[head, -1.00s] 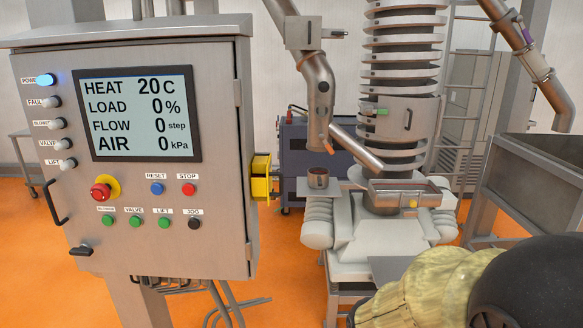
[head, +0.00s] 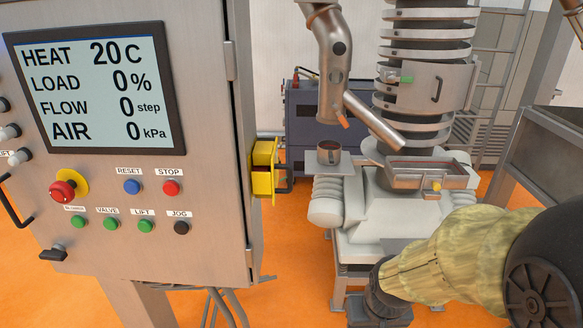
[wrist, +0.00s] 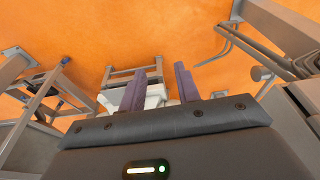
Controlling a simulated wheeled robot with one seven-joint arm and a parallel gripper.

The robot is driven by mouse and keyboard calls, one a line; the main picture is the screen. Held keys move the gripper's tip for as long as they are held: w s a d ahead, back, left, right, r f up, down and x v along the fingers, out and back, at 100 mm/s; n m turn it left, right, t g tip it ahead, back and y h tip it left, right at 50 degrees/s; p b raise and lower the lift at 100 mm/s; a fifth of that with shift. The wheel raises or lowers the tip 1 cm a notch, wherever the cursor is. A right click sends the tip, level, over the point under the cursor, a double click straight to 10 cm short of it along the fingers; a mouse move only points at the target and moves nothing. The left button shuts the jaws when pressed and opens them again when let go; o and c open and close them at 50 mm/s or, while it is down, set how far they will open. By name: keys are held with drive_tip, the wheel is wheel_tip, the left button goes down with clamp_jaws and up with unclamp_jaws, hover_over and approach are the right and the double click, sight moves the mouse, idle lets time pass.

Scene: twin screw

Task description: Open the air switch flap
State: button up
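A yellow box (head: 264,168), which looks like the air switch housing, is fixed to the right side of the grey control cabinet (head: 205,240) in the head view. It is seen edge-on, so I cannot tell its flap's position. My arm reaches in from the lower right of the head view, with its dark wrist end at the bottom edge; the fingers do not show there. In the wrist view my gripper (wrist: 160,85) has two purple fingers set apart with nothing between them. It is low and right of the yellow box, well apart from it. The box is not recognisable in the wrist view.
The panel display (head: 92,90) reads AIR 0 kPa. A twin-screw machine (head: 390,210) with a tray (head: 428,174) and a small cup (head: 329,151) stands behind my arm. A dark blue cabinet (head: 312,125) stands behind the yellow box. Orange floor shows between cabinet and machine.

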drive_tip(key=shift+s, duration=0.1)
drive_tip(key=n+y+p, duration=0.3)
drive_tip(key=n+p, duration=0.6)
drive_tip(key=n, duration=0.2)
approach(290, 171)
drive_tip(key=d+f, duration=0.4)
drive_tip(key=d, duration=0.2)
wheel_tip(290, 171, up, 10)
drive_tip(key=w+a+n+g+y+p, duration=0.1)
drive_tip(key=a+n+p, duration=0.1)
drive_tip(key=n, duration=0.2)
drive_tip(key=shift+g, duration=0.3)
drive_tip(key=shift+w+a+p, duration=0.1)
drive_tip(key=shift+a+p, duration=0.05)
drive_tip(key=shift+p, duration=0.15)
drive_tip(key=p+x, duration=0.1)
drive_tip(key=x, duration=0.7)
drive_tip(key=p+x, duration=0.2)
drive_tip(key=x, duration=0.7)
drive_tip(key=shift+w+a+p, duration=0.1)
drive_tip(key=shift+a+p, duration=0.2)
